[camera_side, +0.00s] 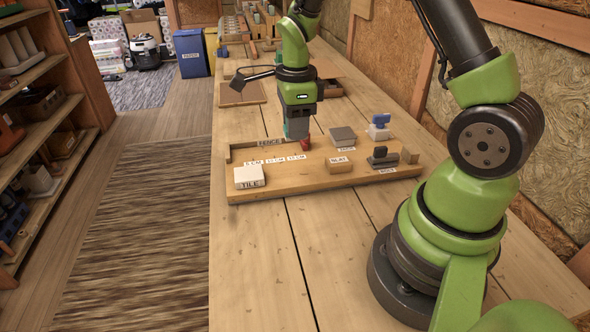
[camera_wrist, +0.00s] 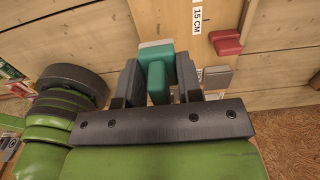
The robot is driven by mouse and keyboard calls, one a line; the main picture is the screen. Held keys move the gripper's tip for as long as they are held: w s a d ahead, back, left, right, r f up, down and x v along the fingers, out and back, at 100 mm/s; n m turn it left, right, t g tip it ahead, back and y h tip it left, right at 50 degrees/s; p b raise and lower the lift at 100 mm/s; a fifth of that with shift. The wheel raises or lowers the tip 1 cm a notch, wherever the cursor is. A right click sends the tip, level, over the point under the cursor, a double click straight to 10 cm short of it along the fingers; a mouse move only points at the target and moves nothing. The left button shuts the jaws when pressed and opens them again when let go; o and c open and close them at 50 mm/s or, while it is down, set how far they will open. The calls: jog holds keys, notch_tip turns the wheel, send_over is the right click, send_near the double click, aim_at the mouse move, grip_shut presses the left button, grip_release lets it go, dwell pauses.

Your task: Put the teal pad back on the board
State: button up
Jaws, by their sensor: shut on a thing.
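The teal pad (camera_wrist: 158,62) is between the two dark fingers of my gripper (camera_wrist: 158,80) in the wrist view, and the fingers are shut on it. In the side view my gripper (camera_side: 298,130) points down over the back part of the wooden board (camera_side: 290,186), and only a sliver of teal shows at its fingers. A red block (camera_side: 305,144) is right beside the fingertips, and it also shows in the wrist view (camera_wrist: 226,42). I cannot tell whether the pad touches the board.
The board carries a fence strip (camera_side: 268,143), centimetre labels, a white tile (camera_side: 249,175), a wooden slat block (camera_side: 339,165), a grey block (camera_side: 342,136) and a dark handled piece (camera_side: 382,156). A blue-topped piece (camera_side: 379,127) stands behind. The bench is clear in front of the board.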

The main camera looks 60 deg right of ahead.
aim_at(296, 174)
notch_tip(296, 174, down, 9)
jog(key=shift+f, duration=0.1)
dwell(0.3)
jog(key=shift+f, duration=0.15)
jog(key=o, duration=0.9)
